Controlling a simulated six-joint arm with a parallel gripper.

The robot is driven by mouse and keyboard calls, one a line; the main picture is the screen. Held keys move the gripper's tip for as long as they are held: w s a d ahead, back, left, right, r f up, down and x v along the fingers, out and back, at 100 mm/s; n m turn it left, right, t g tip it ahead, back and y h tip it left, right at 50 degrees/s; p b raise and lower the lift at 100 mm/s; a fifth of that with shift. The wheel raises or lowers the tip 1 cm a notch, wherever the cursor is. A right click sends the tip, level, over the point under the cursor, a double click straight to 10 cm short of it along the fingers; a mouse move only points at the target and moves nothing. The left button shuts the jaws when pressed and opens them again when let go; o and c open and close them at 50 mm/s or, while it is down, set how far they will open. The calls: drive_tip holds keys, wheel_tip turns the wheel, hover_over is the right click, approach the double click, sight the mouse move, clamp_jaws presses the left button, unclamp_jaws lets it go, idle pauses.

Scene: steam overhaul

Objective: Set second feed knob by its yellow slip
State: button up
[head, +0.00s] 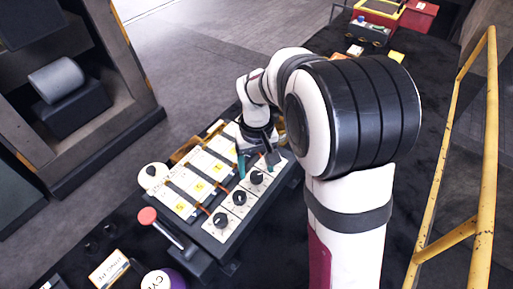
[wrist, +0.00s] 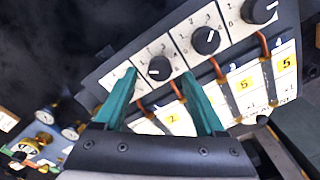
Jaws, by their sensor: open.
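The control panel (head: 217,236) carries a row of black knobs on white dial plates. The near knob (head: 221,220), a middle knob (head: 239,198) and a further knob (head: 256,177) show in the head view. My gripper (wrist: 159,74) is open, its teal fingertips either side of the further knob (wrist: 159,67); contact cannot be told. This knob's white mark points left in the wrist view. The dial left of it is mostly hidden by a finger. Yellow slips lie along the cards: one reads 2 (wrist: 172,118), two others read 5 (wrist: 244,83) and 5 (wrist: 286,60). The right finger covers cards between.
A red-knobbed lever (head: 147,216) stands at the panel's near left corner. Brass-rimmed gauges (wrist: 45,116) show in the wrist view. A yellow handrail (head: 452,160) runs along the right. A red box (head: 417,15) sits at the back.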

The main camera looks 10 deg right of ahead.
sight(257, 176)
wheel_tip(257, 176, up, 14)
drive_tip(key=shift+f, duration=0.25)
drive_tip(key=shift+s, duration=0.15)
drive_tip(key=s+f+m+y, duration=0.1)
drive_tip(key=s+f+m, duration=0.2)
drive_tip(key=s, duration=0.9)
drive_tip(key=s+f+m, duration=0.3)
drive_tip(key=s, duration=0.9)
drive_tip(key=shift+s+a+m+y, duration=0.2)
drive_tip(key=shift+a+m+y, duration=0.15)
drive_tip(key=shift+m+y, duration=0.05)
